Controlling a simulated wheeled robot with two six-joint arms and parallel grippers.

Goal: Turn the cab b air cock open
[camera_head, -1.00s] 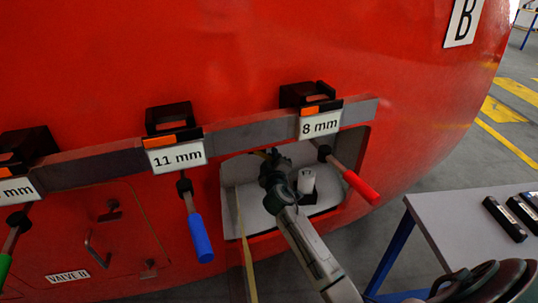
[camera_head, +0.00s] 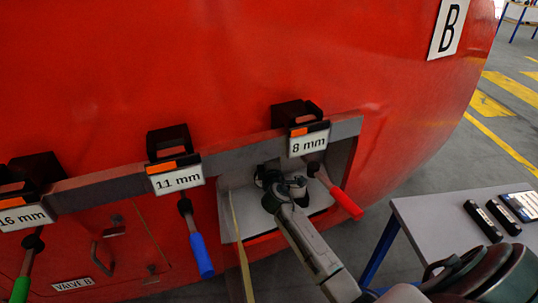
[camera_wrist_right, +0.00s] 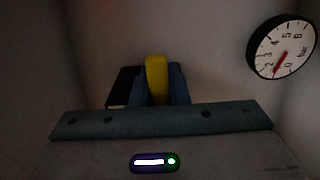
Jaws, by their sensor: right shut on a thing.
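The recess (camera_head: 232,206) in the red cab body, on the side marked B (camera_head: 447,27), stands open in the head view. My right arm reaches into it from the lower right, with the right gripper (camera_head: 268,178) inside. In the right wrist view, a yellow handle (camera_wrist_right: 156,70) stands roughly upright between the dark fingers of the right gripper (camera_wrist_right: 158,92), which is shut on it. The handle's base is hidden behind the gripper. A round pressure gauge (camera_wrist_right: 283,47) is at the upper right, its red needle in the low part of the scale. My left gripper is not in view.
Screwdrivers with red (camera_head: 346,203), blue (camera_head: 201,256) and green handles hang from a rail (camera_head: 240,142) across the recess top. A table (camera_head: 415,220) with dark boxes stands right. A closed panel marked VALVE B (camera_head: 72,285) is lower left.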

